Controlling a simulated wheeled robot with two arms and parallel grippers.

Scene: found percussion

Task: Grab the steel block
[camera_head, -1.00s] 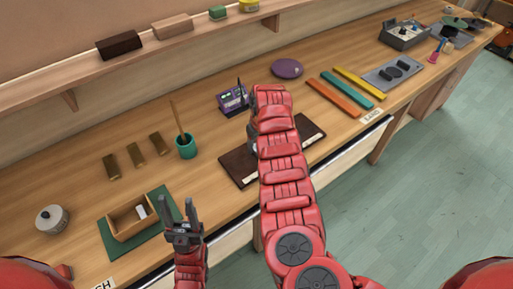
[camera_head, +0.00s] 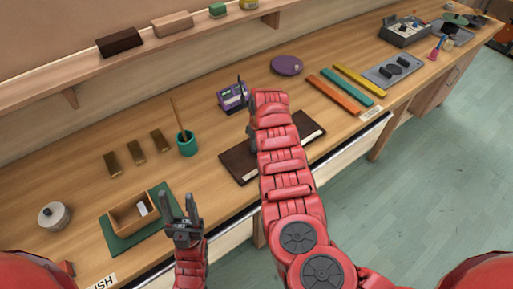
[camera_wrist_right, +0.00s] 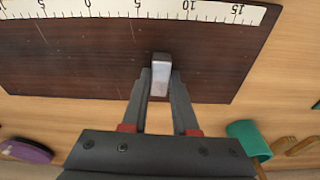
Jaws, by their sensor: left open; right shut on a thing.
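A light grey metal block (camera_wrist_right: 160,76) stands between the fingertips of my right gripper (camera_wrist_right: 160,84) in the right wrist view. The fingers are shut on its sides. Beneath it is a dark brown board (camera_wrist_right: 70,60) with a white ruler strip; I cannot tell how far the block is above it. In the head view my right arm covers much of this board (camera_head: 240,164) and hides the block. My left gripper (camera_head: 179,202) is open and empty, in front of the wooden box (camera_head: 128,222).
The wooden box holds a small whitish piece and sits on a green mat (camera_head: 112,238). A teal cup (camera_head: 187,144) with a stick, brass bars (camera_head: 136,152) and a purple box (camera_head: 232,96) stand nearby.

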